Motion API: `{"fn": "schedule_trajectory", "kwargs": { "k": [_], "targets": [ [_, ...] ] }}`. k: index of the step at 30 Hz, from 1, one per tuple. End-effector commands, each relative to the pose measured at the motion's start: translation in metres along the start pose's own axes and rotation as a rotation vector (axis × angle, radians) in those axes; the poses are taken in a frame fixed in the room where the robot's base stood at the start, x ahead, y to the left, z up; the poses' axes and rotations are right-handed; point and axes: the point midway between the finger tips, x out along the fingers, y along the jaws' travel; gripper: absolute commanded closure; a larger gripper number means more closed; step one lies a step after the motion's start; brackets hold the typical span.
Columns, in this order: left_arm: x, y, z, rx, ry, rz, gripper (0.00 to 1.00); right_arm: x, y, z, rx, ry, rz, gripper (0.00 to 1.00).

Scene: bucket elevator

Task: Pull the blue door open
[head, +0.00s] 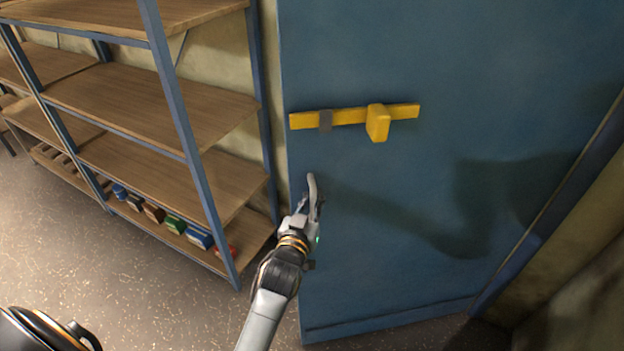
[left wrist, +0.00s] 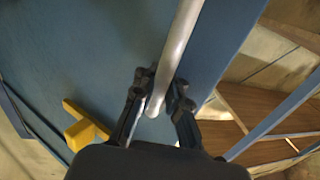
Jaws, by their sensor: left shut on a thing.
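The blue door (head: 400,220) fills the middle and right of the head view. It carries a yellow latch bar (head: 350,117) with a yellow block on it and a grey bracket near its left end. The yellow piece also shows at lower left in the left wrist view (left wrist: 84,125). My left gripper (head: 311,190) is at the door's left edge, below the latch. In the left wrist view its fingers are closed around the grey bar handle (left wrist: 178,50), near the handle's end. How far the door stands open, I cannot tell. My right gripper is not in view.
A shelf unit (head: 150,95) with blue posts and wooden boards stands left of the door, close to its edge. Several small boxes (head: 175,224) lie on its lowest board. The speckled floor (head: 110,270) in front of the shelves is clear. A wall is at right.

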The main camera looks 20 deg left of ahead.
Motion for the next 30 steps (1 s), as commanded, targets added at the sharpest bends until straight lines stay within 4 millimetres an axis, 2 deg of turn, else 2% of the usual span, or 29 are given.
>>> {"fn": "schedule_trajectory", "kwargs": {
  "k": [6,16,18,21,27,30],
  "targets": [
    [-0.008,0.002,-0.002,0.006,0.005,0.004,1.00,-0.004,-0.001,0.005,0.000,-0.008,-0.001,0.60],
    [-0.009,0.002,-0.001,0.006,0.004,0.004,1.00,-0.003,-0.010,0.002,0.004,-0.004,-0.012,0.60],
    [-0.009,0.002,-0.001,0.006,0.004,0.004,0.80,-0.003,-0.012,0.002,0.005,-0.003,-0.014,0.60],
    [-0.009,0.002,-0.001,0.004,0.003,0.005,0.63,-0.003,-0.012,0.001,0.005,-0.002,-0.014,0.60],
    [-0.009,0.003,-0.001,0.002,0.002,0.006,0.63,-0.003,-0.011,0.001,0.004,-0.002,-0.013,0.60],
    [-0.010,0.004,0.000,0.001,0.002,0.007,0.63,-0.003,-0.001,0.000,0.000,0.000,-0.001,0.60]
  ]
}}
